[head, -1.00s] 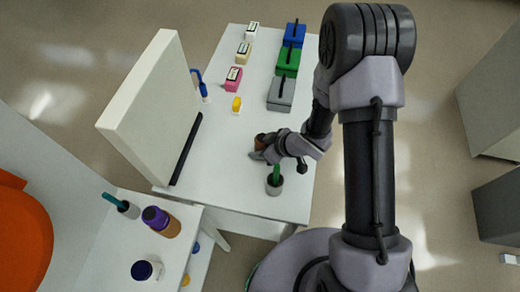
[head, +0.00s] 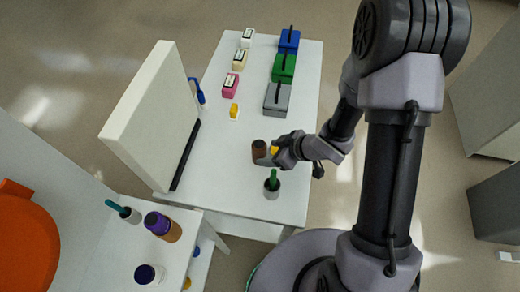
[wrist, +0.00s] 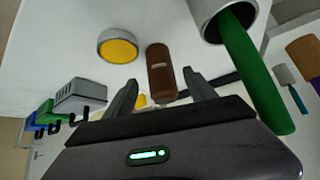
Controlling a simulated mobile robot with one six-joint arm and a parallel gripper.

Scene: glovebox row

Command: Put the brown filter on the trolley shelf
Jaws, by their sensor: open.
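The brown filter (head: 259,150) is a short brown cylinder standing on the white table. In the wrist view the filter (wrist: 161,72) shows a small pale label and lies ahead of my fingertips, between them in the picture. My gripper (head: 267,160) is open and empty, just right of the filter in the head view. I cannot tell whether a finger touches it. A white stand (head: 194,226) at the lower left has a lower level partly in view; it may be the trolley with its shelf.
A yellow-topped cylinder (wrist: 117,46) and a grey cup with a green stick (head: 272,186) stand close to my gripper. Grey (head: 277,98), green and blue boxes stand farther back. A white upright panel (head: 150,115) borders the table's left. Bottles (head: 163,226) crowd the stand's top.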

